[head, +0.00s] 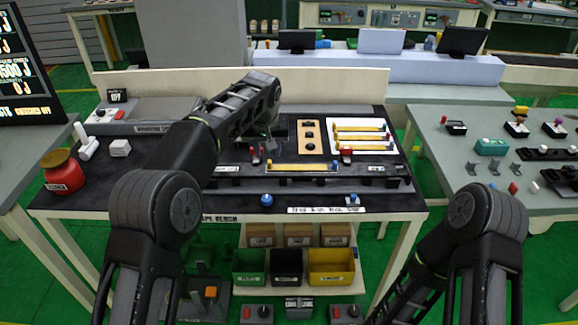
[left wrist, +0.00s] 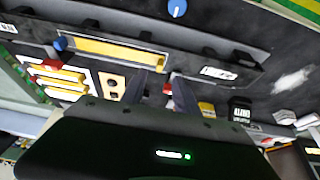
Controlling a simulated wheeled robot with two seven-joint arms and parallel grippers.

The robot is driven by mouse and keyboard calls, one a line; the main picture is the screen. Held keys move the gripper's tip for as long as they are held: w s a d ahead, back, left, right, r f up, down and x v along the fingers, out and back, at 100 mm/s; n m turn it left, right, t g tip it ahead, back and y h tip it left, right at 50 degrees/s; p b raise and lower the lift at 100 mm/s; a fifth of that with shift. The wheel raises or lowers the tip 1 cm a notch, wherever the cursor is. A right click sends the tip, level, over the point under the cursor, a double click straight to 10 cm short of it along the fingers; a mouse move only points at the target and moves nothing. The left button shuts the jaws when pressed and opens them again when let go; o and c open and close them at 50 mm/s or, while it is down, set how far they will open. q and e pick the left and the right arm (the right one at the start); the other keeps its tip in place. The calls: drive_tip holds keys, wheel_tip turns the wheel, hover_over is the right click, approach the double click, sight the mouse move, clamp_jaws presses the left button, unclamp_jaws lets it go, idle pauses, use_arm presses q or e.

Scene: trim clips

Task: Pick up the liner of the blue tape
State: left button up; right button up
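A yellow strip (head: 299,167) with a blue end (head: 334,165) lies along the dark fixture on the bench. In the left wrist view the yellow strip (left wrist: 120,51) and its blue end (left wrist: 60,44) show at upper left. Several more yellow strips (head: 360,138) with coloured ends lie on a white sheet behind the fixture. I cannot make out which part is a liner. My left gripper (head: 267,138) hangs above the back of the bench, left of the white sheet. In the left wrist view its two fingers (left wrist: 163,86) are apart with nothing held. My right gripper is out of view.
A tan plate with dark holes (head: 309,137) stands left of the white sheet. Red clip-like pieces (head: 347,152) sit behind the fixture. A blue knob (head: 267,200) is at the front. A red jar (head: 62,171) and white blocks (head: 120,148) are at left. The bench's front left is clear.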

sight(269, 161)
use_arm(q)
drive_tip(key=shift+w+f, duration=0.15)
drive_tip(key=shift+f, duration=0.15)
drive_tip(key=p+x, duration=0.2)
drive_tip(key=x, duration=0.1)
drive_tip(key=shift+w+f, duration=0.15)
drive_tip(key=shift+f, duration=0.1)
drive_tip(key=shift+w+f, duration=0.15)
drive_tip(key=shift+f, duration=0.3)
drive_tip(key=shift+c, duration=0.4)
clamp_jaws()
